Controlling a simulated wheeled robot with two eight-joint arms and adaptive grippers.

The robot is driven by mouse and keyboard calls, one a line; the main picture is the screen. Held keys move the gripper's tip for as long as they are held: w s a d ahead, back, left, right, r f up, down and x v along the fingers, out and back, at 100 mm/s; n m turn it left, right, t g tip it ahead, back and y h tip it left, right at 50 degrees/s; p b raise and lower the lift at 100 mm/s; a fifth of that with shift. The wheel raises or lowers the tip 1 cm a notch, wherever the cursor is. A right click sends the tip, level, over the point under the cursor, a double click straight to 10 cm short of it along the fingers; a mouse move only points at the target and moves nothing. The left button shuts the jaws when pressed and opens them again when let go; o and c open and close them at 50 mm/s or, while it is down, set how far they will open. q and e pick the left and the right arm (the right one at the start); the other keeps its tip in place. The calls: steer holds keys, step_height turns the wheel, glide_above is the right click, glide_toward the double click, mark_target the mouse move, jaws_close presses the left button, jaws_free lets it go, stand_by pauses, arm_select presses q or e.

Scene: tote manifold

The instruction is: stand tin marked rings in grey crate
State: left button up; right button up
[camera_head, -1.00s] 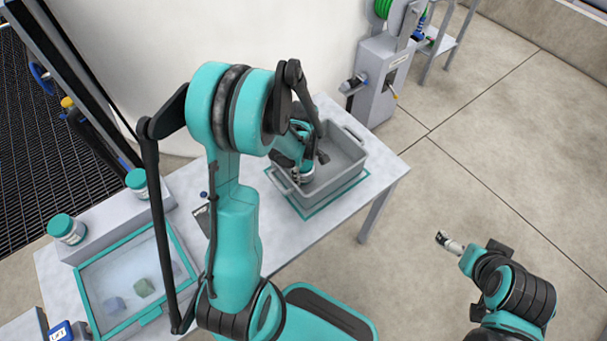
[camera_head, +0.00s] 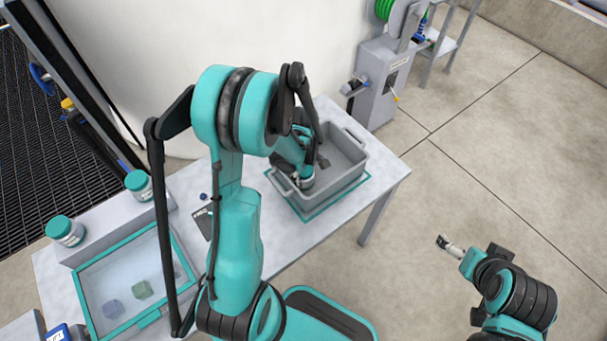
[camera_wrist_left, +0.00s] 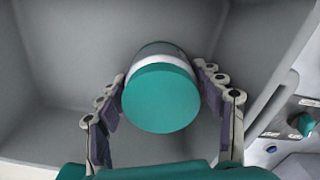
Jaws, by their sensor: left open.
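A tin with a teal lid (camera_wrist_left: 160,97) stands inside the grey crate (camera_head: 350,190). In the left wrist view I see mainly its lid and a white and dark band of its side; no rings mark shows. My left gripper (camera_wrist_left: 158,78) is open, with its fingers on either side of the tin; whether they touch it I cannot tell. In the head view my left arm reaches down into the crate and largely hides the tin. My right gripper (camera_head: 447,243) is over the floor at the right, far from the crate; its jaws are too small to read.
Two teal-lidded jars (camera_head: 66,231) (camera_head: 138,184) stand on a raised ledge at the table's left. A teal-rimmed glass-topped case (camera_head: 92,287) with small blocks lies in front. The crate sits on a teal-edged mat (camera_head: 309,217) near the table's right edge. A grey machine (camera_head: 382,80) stands behind.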

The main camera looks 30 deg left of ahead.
arm_select(q)
step_height(320, 180, up, 11)
steer(key=p, duration=0.3)
steer(key=shift+f, duration=0.2)
steer(key=shift+s+d+r+p, duration=0.1)
steer(key=shift+r+p, duration=0.2)
steer(key=shift+r, duration=0.35)
steer(key=s+d+r+m+t, duration=0.7)
steer(key=s+d+r+m, duration=0.3)
steer(key=m, duration=0.8)
step_height(320, 180, up, 3)
steer(key=shift+s+d+f, duration=0.2)
steer(key=shift+s+d, duration=0.05)
steer(key=shift+d, duration=0.15)
steer(key=shift+f, duration=0.1)
steer(key=shift+f+b, duration=0.9)
steer(key=shift+b, duration=0.05)
